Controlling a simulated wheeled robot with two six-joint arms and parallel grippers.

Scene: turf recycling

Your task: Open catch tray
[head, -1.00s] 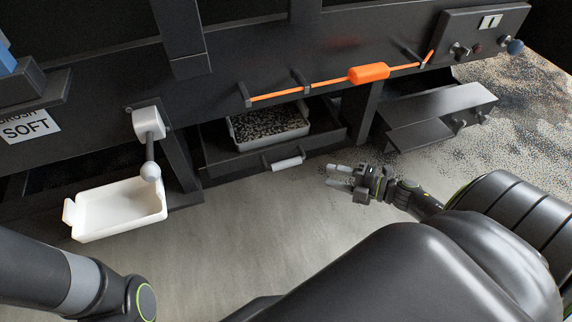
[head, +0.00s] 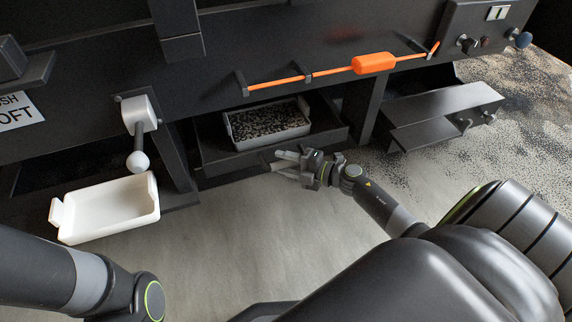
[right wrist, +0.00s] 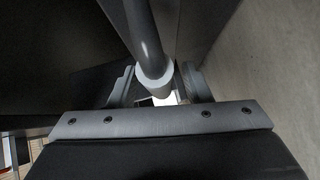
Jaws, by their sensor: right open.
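The catch tray (head: 225,160) is a dark drawer low in the middle of the machine in the head view. A pale bin (head: 232,129) with dark granules sits inside it, visible from above. The tray's handle is mostly hidden by my right gripper (head: 281,161), which is at the tray's front. In the right wrist view, a grey bar with a pale end (right wrist: 153,78), apparently the handle, lies between the open fingers of the right gripper (right wrist: 160,90). Contact cannot be told. My left arm shows at lower left, but its gripper is out of view.
A white empty bin (head: 108,208) stands at left below a lever with a white ball (head: 138,162). An orange grip on a rod (head: 373,63) runs above the tray. A dark shelf (head: 440,110) juts out at right. The floor in front is clear.

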